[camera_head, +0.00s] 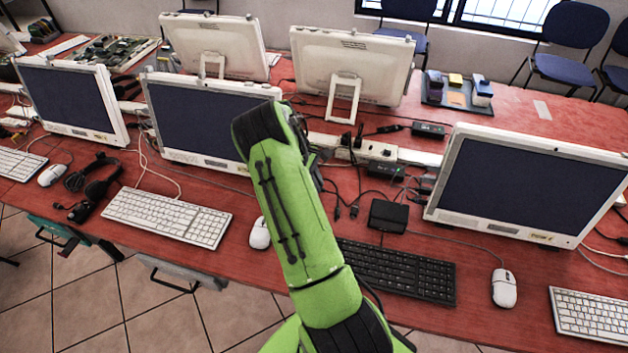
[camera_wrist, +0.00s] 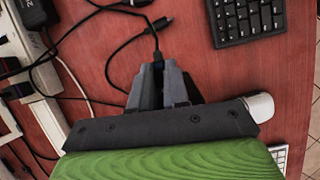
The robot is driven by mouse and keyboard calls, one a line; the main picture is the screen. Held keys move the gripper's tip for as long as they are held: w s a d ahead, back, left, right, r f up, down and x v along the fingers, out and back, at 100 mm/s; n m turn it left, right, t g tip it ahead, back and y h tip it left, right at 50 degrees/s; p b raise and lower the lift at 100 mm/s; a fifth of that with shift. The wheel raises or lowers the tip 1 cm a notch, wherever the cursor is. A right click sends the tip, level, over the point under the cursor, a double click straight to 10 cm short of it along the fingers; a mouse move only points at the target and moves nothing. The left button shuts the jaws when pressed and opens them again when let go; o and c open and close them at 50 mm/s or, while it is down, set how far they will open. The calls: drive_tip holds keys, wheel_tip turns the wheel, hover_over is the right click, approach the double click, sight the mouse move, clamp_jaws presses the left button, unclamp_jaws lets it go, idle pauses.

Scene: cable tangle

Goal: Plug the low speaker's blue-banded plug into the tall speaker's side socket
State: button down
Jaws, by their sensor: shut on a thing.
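My gripper (camera_wrist: 162,72) shows in the wrist view, low over the red table. Its two grey fingers are shut on the end of a thin black cable (camera_wrist: 155,46), which runs up and away from between them. The gripped plug is mostly hidden by the fingers, and I can see no blue band on it. Another black cable end (camera_wrist: 163,21) lies loose on the table just beyond. In the head view my green arm hides the gripper. I cannot tell for certain which things are the low speaker and the tall speaker, and no side socket can be made out.
A black keyboard (camera_head: 400,271), a small black box (camera_head: 388,215) and a white power strip (camera_head: 375,151) lie near my arm. Tangled cables lie around them. Monitors (camera_head: 530,190) stand on both sides. A tray with small blocks (camera_head: 455,101) sits at the back right, beside open table.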

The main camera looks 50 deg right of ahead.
drive_tip(key=shift+s+d+f, duration=0.1)
drive_tip(key=shift+s+f, duration=0.1)
drive_tip(key=shift+s, duration=0.25)
drive_tip(key=shift+s+d+r+p, duration=1.15)
drive_tip(key=shift+s+r, duration=0.55)
drive_tip(key=shift+s, duration=0.75)
drive_tip(key=n+t+h+b, duration=0.2)
drive_tip(key=n+h+b, duration=0.1)
drive_tip(key=n, duration=0.7)
hover_over(371, 191)
drive_tip(key=a, duration=0.2)
drive_tip(key=f, duration=0.2)
drive_tip(key=shift+t, duration=0.3)
drive_tip(key=f, duration=0.6)
drive_tip(key=f+b, duration=0.1)
drive_tip(key=f, duration=0.2)
drive_tip(key=shift+w+d+f, duration=0.1)
drive_tip(key=shift+d+f, duration=0.2)
drive_tip(key=shift+d, duration=0.05)
drive_tip(key=shift+f, duration=0.2)
drive_tip(key=c, duration=1.1)
unclamp_jaws()
drive_tip(key=shift+r, duration=0.1)
